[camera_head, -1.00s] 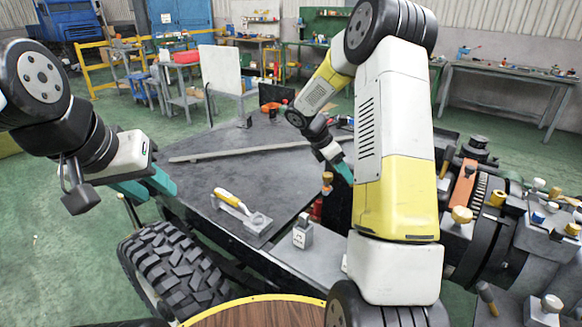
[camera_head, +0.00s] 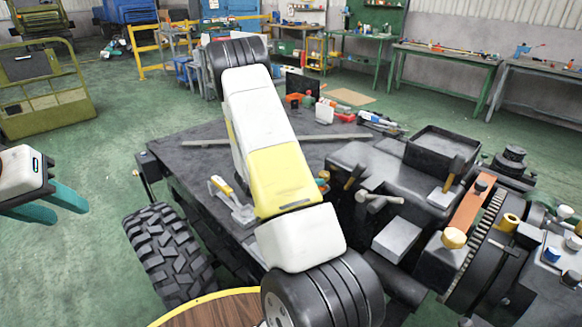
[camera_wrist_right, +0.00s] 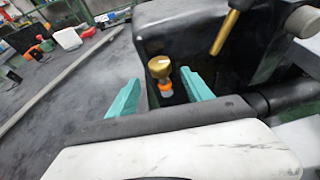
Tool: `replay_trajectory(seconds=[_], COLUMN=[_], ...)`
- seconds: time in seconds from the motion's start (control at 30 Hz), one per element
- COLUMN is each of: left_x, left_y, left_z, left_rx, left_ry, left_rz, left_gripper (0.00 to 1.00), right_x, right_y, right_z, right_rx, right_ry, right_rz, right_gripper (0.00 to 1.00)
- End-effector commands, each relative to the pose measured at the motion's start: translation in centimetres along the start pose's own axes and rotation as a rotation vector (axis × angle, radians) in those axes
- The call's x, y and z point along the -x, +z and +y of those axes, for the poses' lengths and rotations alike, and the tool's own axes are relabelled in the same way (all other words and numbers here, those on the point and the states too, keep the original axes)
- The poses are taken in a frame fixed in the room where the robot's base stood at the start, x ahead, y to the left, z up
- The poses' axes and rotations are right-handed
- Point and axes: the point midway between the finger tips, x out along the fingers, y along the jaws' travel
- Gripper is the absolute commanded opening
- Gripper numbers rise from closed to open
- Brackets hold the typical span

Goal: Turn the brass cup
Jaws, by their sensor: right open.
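The brass cup (camera_wrist_right: 159,68) is a small rounded brass piece above an orange ring, beside a dark block in the right wrist view. In the head view a small brass-and-orange piece (camera_head: 323,176), which looks like the same cup, shows just right of my right arm. My right gripper (camera_wrist_right: 161,76) is open, its teal fingers on either side of the cup in the picture; I cannot tell whether they touch it. In the head view my right gripper is hidden behind its arm. My left gripper (camera_head: 68,211) is open and empty at the left edge, over the floor.
The dark chassis block (camera_head: 375,165) stands close to the right of the cup. A brass rod (camera_wrist_right: 225,33) projects near it. A yellow-handled tool (camera_head: 222,187) lies on the dark flat deck (camera_head: 190,155). Machinery with brass knobs (camera_head: 454,238) fills the right side.

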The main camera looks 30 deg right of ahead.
Motion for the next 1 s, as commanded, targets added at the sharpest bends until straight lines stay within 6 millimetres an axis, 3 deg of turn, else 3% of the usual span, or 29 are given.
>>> replay_trajectory(seconds=[0.1,0.3,0.63,0.93,1.0], left_x=[0.0,0.0,0.0,0.0,0.0], left_y=[0.0,0.0,0.0,0.0,0.0], left_z=[0.0,0.0,0.0,0.0,0.0], left_rx=[0.000,0.000,0.000,0.000,0.000], left_ry=[0.000,0.000,0.000,0.000,0.000], left_rz=[0.000,0.000,0.000,0.001,0.001], left_gripper=[0.36,0.36,0.36,0.36,0.36], right_x=[-2.1,-4.3,-4.7,-4.7,-4.7], right_y=[0.0,0.0,0.0,0.0,0.0], right_z=[-0.1,0.0,0.0,0.0,0.0], right_rx=[0.000,0.000,0.000,0.000,0.000], right_ry=[-0.003,-0.002,0.000,0.000,0.000], right_rz=[0.000,0.000,0.000,0.000,0.000], right_gripper=[0.59,0.59,0.59,0.02,0.00])
